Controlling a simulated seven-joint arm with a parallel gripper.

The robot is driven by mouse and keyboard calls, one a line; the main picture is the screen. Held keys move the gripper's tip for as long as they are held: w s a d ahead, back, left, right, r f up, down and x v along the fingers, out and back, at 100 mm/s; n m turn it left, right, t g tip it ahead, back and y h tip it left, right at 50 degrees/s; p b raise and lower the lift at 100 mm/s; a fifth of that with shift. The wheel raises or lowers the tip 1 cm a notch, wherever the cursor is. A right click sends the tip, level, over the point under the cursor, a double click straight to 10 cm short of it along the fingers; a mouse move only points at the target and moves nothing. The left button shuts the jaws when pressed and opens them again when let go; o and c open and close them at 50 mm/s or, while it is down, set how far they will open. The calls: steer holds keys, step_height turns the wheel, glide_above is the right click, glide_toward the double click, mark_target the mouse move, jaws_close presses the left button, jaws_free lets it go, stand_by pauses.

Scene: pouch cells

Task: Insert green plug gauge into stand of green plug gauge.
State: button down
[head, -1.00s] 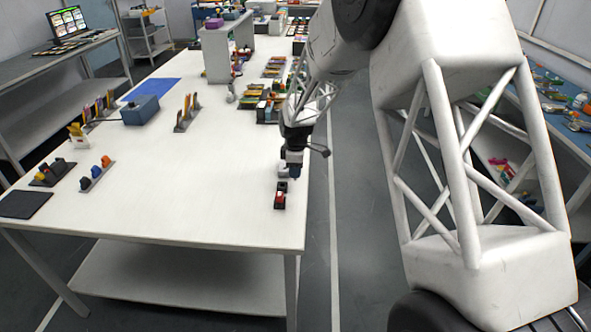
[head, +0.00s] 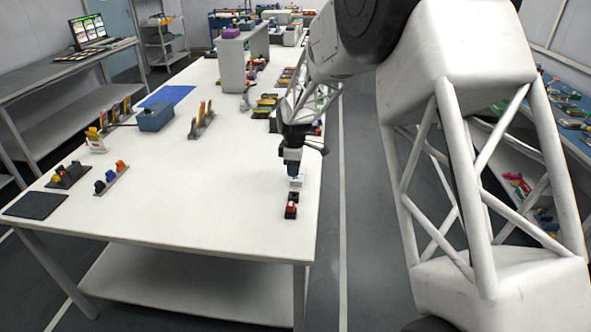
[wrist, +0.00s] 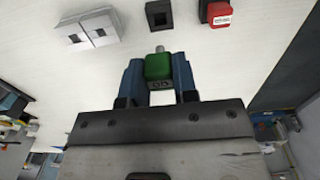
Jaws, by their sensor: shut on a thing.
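The green plug gauge (wrist: 158,66) is held between the two blue fingers of my gripper (wrist: 158,78). A short grey metal pin sticks out of its far end. A dark block with a square opening (wrist: 158,14), seemingly its stand, lies on the white table just beyond the pin, apart from it. In the head view my gripper (head: 293,172) hangs near the table's right edge, behind the dark block (head: 293,196). The gauge is too small to make out there.
Pale grey blocks with an opening (wrist: 92,32) lie to the left in the wrist view. The middle of the white table (head: 215,190) is clear. Coloured pieces in a rack (head: 110,177) stand at left.

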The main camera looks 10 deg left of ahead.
steer(key=shift+f, duration=0.1)
steer(key=shift+f, duration=2.8)
steer(key=shift+f, duration=1.7)
stand_by(0.6)
steer(key=c, duration=0.8)
jaws_free()
steer(key=shift+r, duration=0.15)
steer(key=shift+r, duration=3.75)
